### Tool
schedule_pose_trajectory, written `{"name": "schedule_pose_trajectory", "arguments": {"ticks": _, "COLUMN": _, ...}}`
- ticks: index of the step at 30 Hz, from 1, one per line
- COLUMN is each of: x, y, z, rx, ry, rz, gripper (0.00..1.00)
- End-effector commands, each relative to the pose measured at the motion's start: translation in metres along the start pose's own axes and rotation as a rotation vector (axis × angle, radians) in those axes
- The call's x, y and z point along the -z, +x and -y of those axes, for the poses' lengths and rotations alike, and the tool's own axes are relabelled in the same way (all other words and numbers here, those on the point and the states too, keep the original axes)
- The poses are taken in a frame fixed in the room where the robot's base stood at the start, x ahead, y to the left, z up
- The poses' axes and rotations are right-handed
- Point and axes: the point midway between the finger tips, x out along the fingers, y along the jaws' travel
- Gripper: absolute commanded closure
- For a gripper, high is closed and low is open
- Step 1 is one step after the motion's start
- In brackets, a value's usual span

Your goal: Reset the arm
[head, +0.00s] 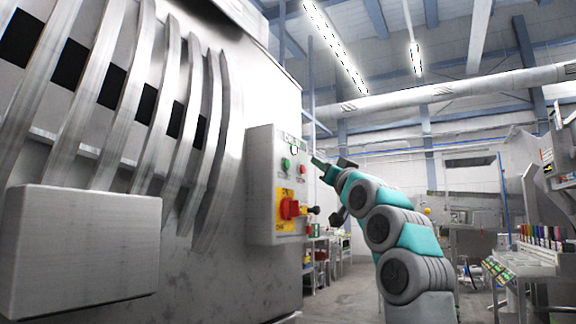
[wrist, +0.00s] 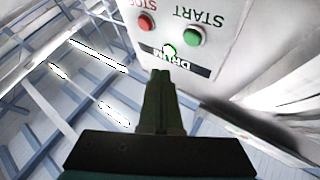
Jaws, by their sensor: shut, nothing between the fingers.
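My arm, teal and grey, rises at the right of the head view and reaches left toward the control box (head: 262,190) on the steel machine. My gripper (head: 317,161) is shut and empty, just right of the box. In the wrist view, my gripper (wrist: 160,75) points at the box's face, near the DRUM label (wrist: 185,62). I cannot tell whether the tips touch it. Upside down there are a green START button (wrist: 194,36), a red STOP button (wrist: 145,22) and a small green light (wrist: 169,50).
A red rotary switch (head: 290,208) on a yellow plate sits lower on the box, with a dark knob (head: 314,210) sticking out beside it. The large ribbed machine (head: 90,150) fills the left. A bench with bottles (head: 525,262) stands at right. Open floor shows behind my arm.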

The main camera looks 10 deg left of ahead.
Motion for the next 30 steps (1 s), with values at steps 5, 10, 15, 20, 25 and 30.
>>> {"name": "schedule_pose_trajectory", "arguments": {"ticks": 5, "x": 0.0, "y": 0.0, "z": 0.0, "rx": 0.0, "ry": 0.0, "rz": 0.0, "gripper": 1.0}}
{"name": "schedule_pose_trajectory", "arguments": {"ticks": 10, "x": 0.0, "y": 0.0, "z": 0.0, "rx": -0.001, "ry": 0.0, "rz": 0.001, "gripper": 1.0}}
{"name": "schedule_pose_trajectory", "arguments": {"ticks": 15, "x": -0.008, "y": 0.004, "z": -0.01, "rx": -0.029, "ry": 0.006, "rz": 0.044, "gripper": 1.0}}
{"name": "schedule_pose_trajectory", "arguments": {"ticks": 20, "x": -0.031, "y": 0.007, "z": -0.034, "rx": -0.104, "ry": 0.019, "rz": 0.167, "gripper": 1.0}}
{"name": "schedule_pose_trajectory", "arguments": {"ticks": 25, "x": -0.07, "y": -0.003, "z": -0.064, "rx": -0.2, "ry": 0.038, "rz": 0.331, "gripper": 1.0}}
{"name": "schedule_pose_trajectory", "arguments": {"ticks": 30, "x": -0.111, "y": -0.032, "z": -0.086, "rx": -0.289, "ry": 0.057, "rz": 0.5, "gripper": 1.0}}
